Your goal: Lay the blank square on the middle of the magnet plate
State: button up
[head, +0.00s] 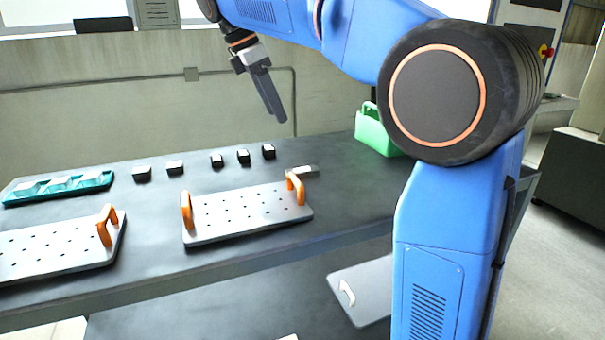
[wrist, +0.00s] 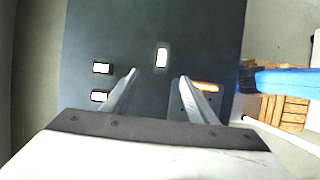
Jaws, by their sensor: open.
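My gripper (head: 276,108) hangs high above the back of the dark table, its fingers pointing down. The wrist view shows its two fingers apart with nothing between them (wrist: 158,78). A small pale grey block (head: 303,171), which looks like the blank, lies on the table by the right orange handle of the middle plate. It also shows in the wrist view (wrist: 162,57), just beyond the fingertips in the picture. A grey plate with rows of dots (head: 250,218) and two orange handles lies at the table's front; I cannot tell whether it is the magnet plate.
A similar plate (head: 45,255) lies at the left. Several small dark blocks (head: 217,161) stand in a row behind. A teal tray (head: 60,188) is at the far left, a green box (head: 372,135) at the right. The table between the row and the plates is clear.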

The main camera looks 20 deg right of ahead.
send_near(302, 170)
jog(key=shift+w+d+f, duration=0.15)
jog(key=shift+d+f, duration=0.15)
jog(key=shift+f, duration=0.25)
jog(key=shift+w+d+f, duration=0.15)
jog(key=shift+d+f, duration=0.1)
jog(key=shift+f, duration=0.35)
jog(key=shift+s+x, duration=0.15)
jog(key=shift+x, duration=1.2)
jog(key=shift+s+x, duration=0.1)
jog(key=shift+x, duration=1.25)
jog(key=shift+a, duration=0.15)
jog(key=c, duration=1.2)
grip_shut()
jog(key=shift+r, duration=0.1)
